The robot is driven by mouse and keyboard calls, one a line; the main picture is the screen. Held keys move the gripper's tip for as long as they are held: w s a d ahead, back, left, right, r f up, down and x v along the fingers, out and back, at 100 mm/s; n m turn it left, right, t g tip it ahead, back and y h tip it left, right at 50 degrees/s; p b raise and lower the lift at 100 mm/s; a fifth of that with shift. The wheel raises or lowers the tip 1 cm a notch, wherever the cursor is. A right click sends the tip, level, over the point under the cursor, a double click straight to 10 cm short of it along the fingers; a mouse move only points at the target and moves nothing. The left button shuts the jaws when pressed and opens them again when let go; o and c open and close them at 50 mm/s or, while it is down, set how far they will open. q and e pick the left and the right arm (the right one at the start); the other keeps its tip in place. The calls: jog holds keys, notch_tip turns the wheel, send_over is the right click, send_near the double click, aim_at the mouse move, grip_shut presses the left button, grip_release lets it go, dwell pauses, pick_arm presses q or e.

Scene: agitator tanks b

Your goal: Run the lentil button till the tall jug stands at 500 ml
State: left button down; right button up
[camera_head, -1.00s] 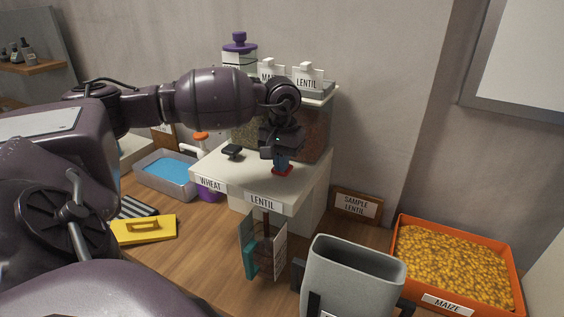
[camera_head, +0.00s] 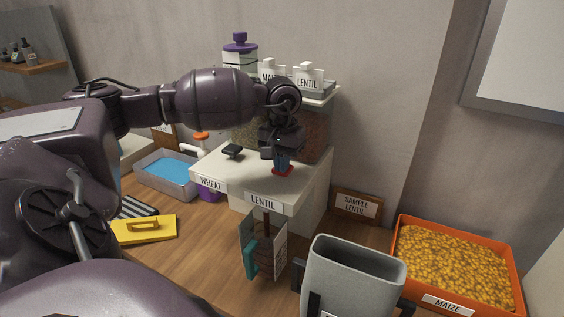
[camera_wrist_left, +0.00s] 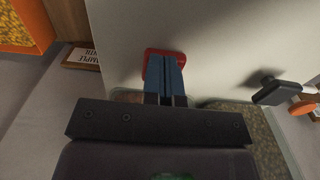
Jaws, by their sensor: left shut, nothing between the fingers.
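The lentil button is a red pad (camera_head: 283,171) on top of the white dispenser (camera_head: 232,178), above the LENTIL label. My left gripper (camera_head: 281,166) is shut and empty, pointing down with its blue fingertips at the red button. In the left wrist view the fingertips (camera_wrist_left: 164,72) overlap the red button (camera_wrist_left: 152,53); I cannot tell how far it is pressed. Below the LENTIL outlet stands a clear jug (camera_head: 265,245) with a teal handle and brown contents inside. Its scale and fill level are too small to read. My right gripper is not in view.
A black button (camera_head: 232,151) sits by the WHEAT label. A grey bin (camera_head: 352,270) stands in front, right of the jug. An orange MAIZE tray (camera_head: 455,265) is at right, a SAMPLE LENTIL box (camera_head: 357,205) behind. A yellow tool (camera_head: 144,229) and blue-filled tray (camera_head: 168,175) are at left.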

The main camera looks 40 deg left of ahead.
pick_arm(q)
jog(key=shift+s+d+f, duration=0.15)
jog(key=shift+s+f, duration=0.05)
jog(key=shift+f, duration=0.25)
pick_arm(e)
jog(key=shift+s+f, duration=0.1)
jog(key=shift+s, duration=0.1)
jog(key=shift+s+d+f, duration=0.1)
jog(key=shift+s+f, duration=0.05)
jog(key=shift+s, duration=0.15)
pick_arm(q)
jog(key=shift+r, duration=0.35)
jog(key=r+p, duration=0.1)
jog(key=r, duration=0.4)
jog(key=shift+w+r+p, duration=0.15)
jog(key=shift+w+p, duration=0.05)
jog(key=shift+p, duration=0.2)
notch_tip(320, 180, up, 9)
jog(key=shift+b, duration=0.3)
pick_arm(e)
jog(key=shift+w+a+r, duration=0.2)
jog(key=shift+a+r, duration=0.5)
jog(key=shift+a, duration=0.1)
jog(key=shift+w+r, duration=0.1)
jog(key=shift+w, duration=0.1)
